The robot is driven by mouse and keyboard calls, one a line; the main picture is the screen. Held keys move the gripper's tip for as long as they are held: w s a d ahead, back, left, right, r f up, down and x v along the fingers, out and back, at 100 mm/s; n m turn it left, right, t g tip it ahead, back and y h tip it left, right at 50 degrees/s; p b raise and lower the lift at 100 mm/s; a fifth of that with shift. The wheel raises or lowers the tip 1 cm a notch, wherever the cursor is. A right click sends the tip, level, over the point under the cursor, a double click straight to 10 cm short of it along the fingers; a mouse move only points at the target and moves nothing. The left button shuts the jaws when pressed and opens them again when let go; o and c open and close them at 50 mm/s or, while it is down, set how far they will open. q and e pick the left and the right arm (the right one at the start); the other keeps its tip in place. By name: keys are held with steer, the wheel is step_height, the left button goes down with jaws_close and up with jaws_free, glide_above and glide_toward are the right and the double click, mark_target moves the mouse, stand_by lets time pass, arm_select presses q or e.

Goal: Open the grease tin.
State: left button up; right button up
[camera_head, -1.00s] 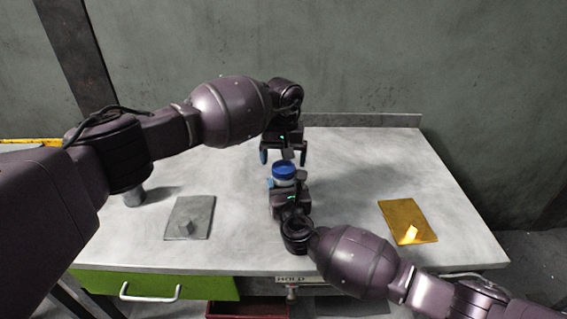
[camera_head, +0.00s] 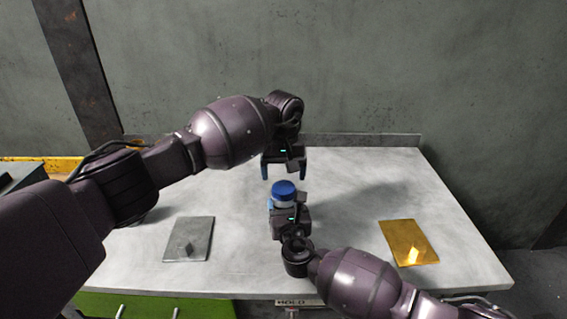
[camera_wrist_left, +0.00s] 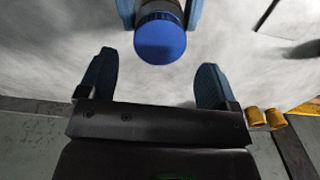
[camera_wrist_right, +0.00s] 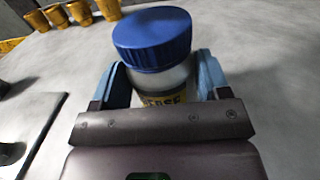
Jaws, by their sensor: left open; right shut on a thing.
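The grease tin (camera_wrist_right: 158,80) is a small pale round tin with a yellow label and a blue ribbed lid (camera_wrist_right: 152,36). The lid is on the tin, and the tin is upright. My right gripper (camera_head: 284,207) is shut around the tin's body below the lid, also seen in the right wrist view. My left gripper (camera_head: 284,172) is open and empty, just above and beyond the lid in the head view. In the left wrist view the blue lid (camera_wrist_left: 160,42) lies ahead of the open fingers, apart from them. The tin's lower part is hidden by my right gripper.
Several yellow-brown cylinders (camera_wrist_right: 80,12) show in the right wrist view. The table (camera_head: 350,230) is clear between the plates and tin.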

mark_target(284, 187)
arm_select(q)
steer(key=shift+f, duration=2.35)
